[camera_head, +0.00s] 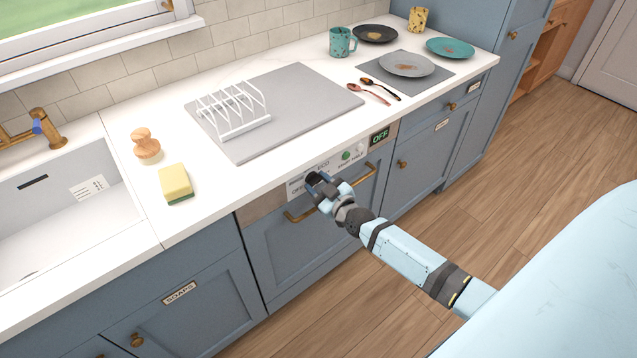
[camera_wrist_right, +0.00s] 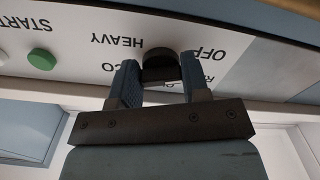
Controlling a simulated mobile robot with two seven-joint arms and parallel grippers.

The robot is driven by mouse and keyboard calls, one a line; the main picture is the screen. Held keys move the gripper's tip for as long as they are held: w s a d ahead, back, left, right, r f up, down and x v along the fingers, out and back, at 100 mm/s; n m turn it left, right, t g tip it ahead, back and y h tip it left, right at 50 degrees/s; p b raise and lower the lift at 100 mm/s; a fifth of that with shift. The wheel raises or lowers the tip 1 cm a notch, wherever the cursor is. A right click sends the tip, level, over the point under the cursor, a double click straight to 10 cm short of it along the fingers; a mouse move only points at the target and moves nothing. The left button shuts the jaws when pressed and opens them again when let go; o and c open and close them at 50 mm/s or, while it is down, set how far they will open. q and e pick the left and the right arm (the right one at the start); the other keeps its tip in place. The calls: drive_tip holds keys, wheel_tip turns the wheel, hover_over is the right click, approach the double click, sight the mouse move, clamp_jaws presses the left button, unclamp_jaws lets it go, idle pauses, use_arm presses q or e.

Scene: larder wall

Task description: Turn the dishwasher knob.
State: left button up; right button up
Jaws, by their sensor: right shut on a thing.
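The dishwasher's control panel (camera_head: 297,187) is a light strip under the counter edge, above a blue door with a brass handle (camera_head: 300,216). My right gripper (camera_head: 316,180) is at the panel. In the right wrist view its two fingers (camera_wrist_right: 162,78) are shut on the dark dishwasher knob (camera_wrist_right: 160,60), one on each side. I cannot tell where the knob points. The green display (camera_head: 380,137) reads OFF. My left gripper is not in view.
A green button (camera_head: 346,155) sits on the panel right of the knob. On the counter are a sponge (camera_head: 175,181), a wooden brush (camera_head: 145,144), a white rack (camera_head: 233,108) on a grey board, and dishes farther right. The floor in front is clear.

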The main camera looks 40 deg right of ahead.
drive_tip(key=m, duration=0.5)
drive_tip(key=m+p, duration=0.1)
drive_tip(key=m, duration=0.3)
drive_tip(key=shift+a+m, duration=0.2)
drive_tip(key=shift+m, duration=0.2)
idle(0.4)
drive_tip(key=o, duration=0.9)
drive_tip(key=s, duration=0.9)
drive_tip(key=s+d, duration=0.1)
drive_tip(key=s, duration=0.4)
